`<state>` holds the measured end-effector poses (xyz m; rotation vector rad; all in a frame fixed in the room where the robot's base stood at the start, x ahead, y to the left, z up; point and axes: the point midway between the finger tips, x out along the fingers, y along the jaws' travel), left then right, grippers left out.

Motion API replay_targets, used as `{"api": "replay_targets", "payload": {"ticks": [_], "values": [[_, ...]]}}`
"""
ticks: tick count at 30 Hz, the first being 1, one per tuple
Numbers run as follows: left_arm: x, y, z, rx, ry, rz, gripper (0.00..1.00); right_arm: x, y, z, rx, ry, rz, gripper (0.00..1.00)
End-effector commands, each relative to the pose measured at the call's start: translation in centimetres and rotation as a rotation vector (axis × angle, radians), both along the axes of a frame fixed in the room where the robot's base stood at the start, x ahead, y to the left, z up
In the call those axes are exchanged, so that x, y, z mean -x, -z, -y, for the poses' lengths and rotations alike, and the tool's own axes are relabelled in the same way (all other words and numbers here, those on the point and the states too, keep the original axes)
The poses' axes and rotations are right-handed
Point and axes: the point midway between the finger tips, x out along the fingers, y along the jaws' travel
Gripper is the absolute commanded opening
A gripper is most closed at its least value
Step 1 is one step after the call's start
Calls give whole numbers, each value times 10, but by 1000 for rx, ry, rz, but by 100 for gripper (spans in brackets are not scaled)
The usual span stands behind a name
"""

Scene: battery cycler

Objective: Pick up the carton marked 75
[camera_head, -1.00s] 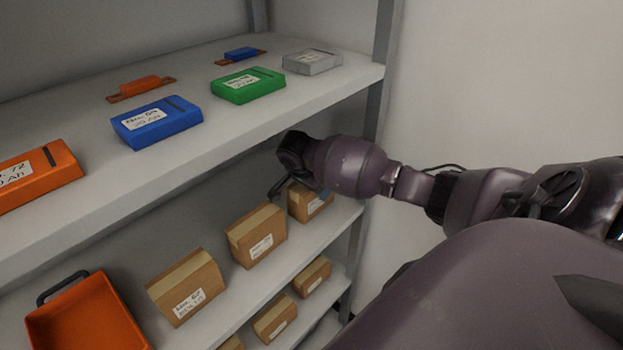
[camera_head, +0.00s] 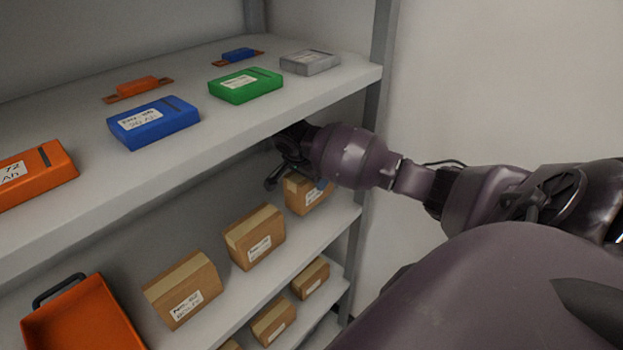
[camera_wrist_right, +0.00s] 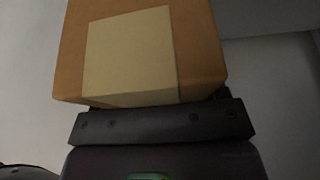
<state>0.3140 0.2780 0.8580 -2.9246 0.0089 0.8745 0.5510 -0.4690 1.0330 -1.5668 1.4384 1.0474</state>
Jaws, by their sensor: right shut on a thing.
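A brown carton (camera_head: 303,196) with a pale label is at the right end of the middle shelf, partly behind my right gripper (camera_head: 285,178). The gripper is shut on this carton, under the upper shelf. In the right wrist view the carton (camera_wrist_right: 198,50) with its pale tape strip fills the upper middle, against the dark gripper (camera_wrist_right: 155,122). The label's number cannot be read here, and the fingertips are mostly hidden. My left gripper is not in view.
Two more cartons (camera_head: 254,238) (camera_head: 183,290) and an orange bin (camera_head: 85,318) stand left on the same shelf. The upper shelf (camera_head: 200,155) holds several battery packs close above my gripper. A grey post (camera_head: 376,110) stands close to my right arm. Smaller cartons (camera_head: 311,277) sit below.

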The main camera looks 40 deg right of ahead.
Motion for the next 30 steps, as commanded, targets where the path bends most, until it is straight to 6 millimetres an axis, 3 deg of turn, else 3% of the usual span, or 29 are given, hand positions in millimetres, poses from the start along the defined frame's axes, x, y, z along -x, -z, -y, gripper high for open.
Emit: {"api": "replay_targets", "payload": {"ticks": [8,21,30], "values": [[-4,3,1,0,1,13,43,-40,0,-8,-1,1,3,25],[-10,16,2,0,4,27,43,-122,1,-26,-1,0,3,25],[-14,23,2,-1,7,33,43,-160,1,-33,-1,1,3,25]]}}
